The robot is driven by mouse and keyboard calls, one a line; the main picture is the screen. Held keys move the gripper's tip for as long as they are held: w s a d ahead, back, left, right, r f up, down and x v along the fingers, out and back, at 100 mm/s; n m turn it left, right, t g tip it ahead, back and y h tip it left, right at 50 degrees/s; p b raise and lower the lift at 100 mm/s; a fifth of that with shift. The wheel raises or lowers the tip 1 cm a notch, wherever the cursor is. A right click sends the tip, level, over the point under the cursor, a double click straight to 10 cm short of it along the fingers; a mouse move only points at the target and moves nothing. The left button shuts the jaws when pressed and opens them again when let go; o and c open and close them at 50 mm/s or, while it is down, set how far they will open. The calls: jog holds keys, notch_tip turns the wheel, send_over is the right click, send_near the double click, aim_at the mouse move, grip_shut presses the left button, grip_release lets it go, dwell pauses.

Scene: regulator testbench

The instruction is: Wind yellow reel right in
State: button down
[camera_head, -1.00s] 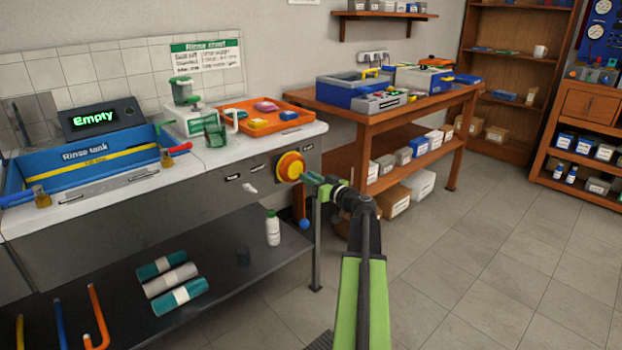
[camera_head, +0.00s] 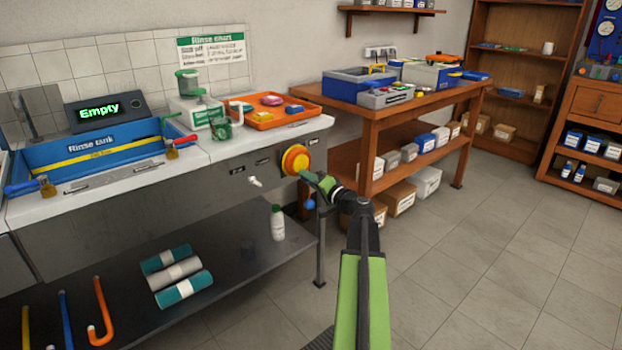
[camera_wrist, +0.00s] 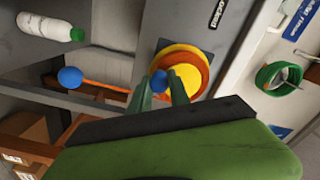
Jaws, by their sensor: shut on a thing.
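The yellow reel (camera_head: 295,160) with an orange rim is mounted on the front panel at the right end of the rinse bench. It also shows in the wrist view (camera_wrist: 184,72), on a dark square plate. My gripper (camera_wrist: 160,84) is at the reel's face, its green fingers shut on a small blue knob (camera_wrist: 158,79) there. The fingertips partly hide the knob and the reel. A blue ball (camera_head: 309,203) hangs below the reel; in the wrist view an orange cord (camera_wrist: 100,84) runs from the ball (camera_wrist: 70,78) toward the reel.
A white bottle (camera_head: 277,224) stands on the dark lower shelf, left of the ball. A white tap (camera_head: 255,182) sticks out of the panel left of the reel. A wooden table (camera_head: 400,107) stands to the right. The floor in front is clear.

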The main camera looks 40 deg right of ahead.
aim_at(294, 172)
jog(key=m, duration=0.2)
jog(key=a+m, duration=0.1)
jog(key=m, duration=0.2)
jog(key=shift+a+r+m+p, duration=0.3)
jog(key=shift+a+r, duration=0.05)
jog(key=shift+a, duration=0.05)
jog(key=m, duration=0.3)
jog(key=a+r+m+p, duration=0.1)
jog(key=m, duration=0.1)
jog(key=shift+w+a, duration=0.1)
jog(key=shift+r+m, duration=0.1)
jog(key=shift+m, duration=0.3)
jog(key=c, duration=1.2)
grip_release()
jog(key=shift+c, duration=0.2)
